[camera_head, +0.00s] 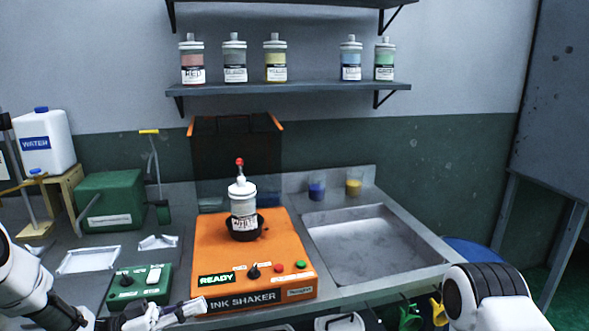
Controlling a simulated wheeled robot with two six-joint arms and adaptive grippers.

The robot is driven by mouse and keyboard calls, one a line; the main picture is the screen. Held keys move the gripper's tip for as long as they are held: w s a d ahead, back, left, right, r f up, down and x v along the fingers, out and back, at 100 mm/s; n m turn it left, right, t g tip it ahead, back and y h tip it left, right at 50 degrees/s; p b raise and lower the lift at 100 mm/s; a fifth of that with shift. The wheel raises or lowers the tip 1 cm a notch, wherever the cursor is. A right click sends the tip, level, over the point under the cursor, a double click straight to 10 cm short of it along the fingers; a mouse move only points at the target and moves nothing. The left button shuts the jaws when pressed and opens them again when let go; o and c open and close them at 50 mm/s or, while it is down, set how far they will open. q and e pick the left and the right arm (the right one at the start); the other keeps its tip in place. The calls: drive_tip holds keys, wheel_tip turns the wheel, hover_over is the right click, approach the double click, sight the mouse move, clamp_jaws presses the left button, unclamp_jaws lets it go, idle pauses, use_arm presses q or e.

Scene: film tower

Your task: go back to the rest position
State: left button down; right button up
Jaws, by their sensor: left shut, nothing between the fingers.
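My left gripper (176,315) is shut and empty at the bottom of the view, low in front of the green control box and left of the orange ink shaker's front face. My right arm shows at the lower right, but its gripper is out of view. The orange ink shaker (207,244) has a lit green READY label. A white bottle (242,200) labelled WHITE stands upright in the shaker's black holder (262,228). My left gripper is apart from the bottle.
A wall shelf (300,88) holds several ink bottles, with a gap between yellow and blue. A metal sink (370,250) lies right of the shaker. A green control box (140,286) and white trays (90,260) are at left.

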use_arm(q)
drive_tip(key=s+d+f+n+t+y+p, duration=0.1)
drive_tip(key=s+d+f+n+y, duration=0.2)
drive_tip(key=f, duration=0.5)
drive_tip(key=s+f+n+y+p, duration=0.1)
drive_tip(key=s+f+n+y, duration=0.35)
drive_tip(key=f, duration=0.25)
drive_tip(key=s+d+f+n+t+y, duration=0.1)
drive_tip(key=s+d+f+n+y, duration=0.2)
drive_tip(key=f, duration=0.5)
drive_tip(key=s+a+f+g+y, duration=0.2)
drive_tip(key=s+a+y, duration=0.1)
drive_tip(key=s, duration=0.3)
drive_tip(key=s+a+f+n+g+y, duration=0.1)
drive_tip(key=s+a+f+g+y, duration=0.1)
drive_tip(key=s+a, duration=0.3)
drive_tip(key=s+a+f+g+y, duration=0.3)
drive_tip(key=s+a+y, duration=0.1)
drive_tip(key=s, duration=0.4)
drive_tip(key=shift+s+g, duration=0.25)
drive_tip(key=shift+g, duration=0.05)
drive_tip(key=c, duration=1.8)
unclamp_jaws()
drive_tip(key=shift+w+n, duration=0.1)
drive_tip(key=shift+n, duration=0.15)
drive_tip(key=shift+c, duration=0.2)
